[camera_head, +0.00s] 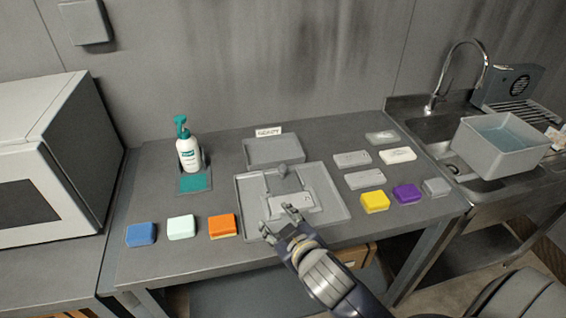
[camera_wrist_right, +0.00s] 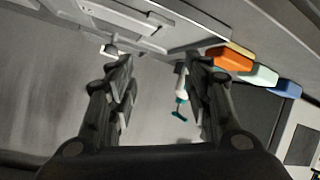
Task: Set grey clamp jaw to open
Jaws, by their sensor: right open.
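The grey clamp fixture (camera_head: 333,203) sits in the middle of the table, a shallow grey tray with plates inside. A darker grey round knob (camera_head: 283,170) stands at its back; I cannot tell whether the clamp jaw is open or shut. A pale grey block (camera_head: 291,201) lies in the middle of the fixture. My right gripper (camera_head: 279,222) is open and empty over the fixture's front, near the block. In the right wrist view its fingers (camera_wrist_right: 153,65) are spread, with part of the fixture (camera_wrist_right: 135,35) beyond them. My left gripper is not in view.
Blue (camera_head: 141,234), mint (camera_head: 181,227) and orange (camera_head: 222,225) blocks lie left. Yellow (camera_head: 375,201) and purple (camera_head: 407,194) blocks and several pale ones lie right. A pump bottle (camera_head: 190,155) stands back left. A grey bin (camera_head: 274,151) is behind the fixture; a sink basin (camera_head: 501,158) is right.

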